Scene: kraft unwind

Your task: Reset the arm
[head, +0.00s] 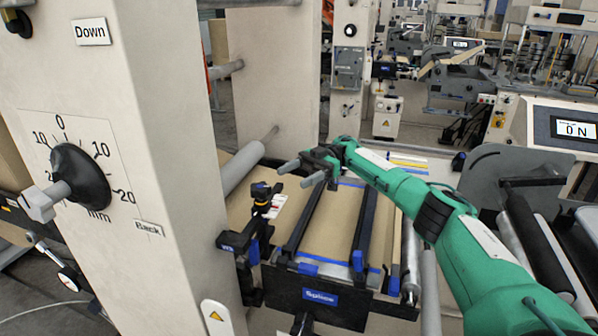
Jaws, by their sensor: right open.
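My right arm, green with dark joints, comes in from the lower right. It reaches across to my right gripper (294,175) near the middle of the picture. The gripper's two grey fingers are apart, point left and hold nothing. In the picture they lie over the far part of the splice table (326,236), which has brown kraft web on it. I cannot tell the gap between fingers and table. My left gripper is not in view.
A pale machine column (165,110) with a black dial knob (80,178) stands close on the left. A "Splice" plate (320,297) fronts the table. A display reading "0 N" (575,130) and rollers (535,235) are at the right.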

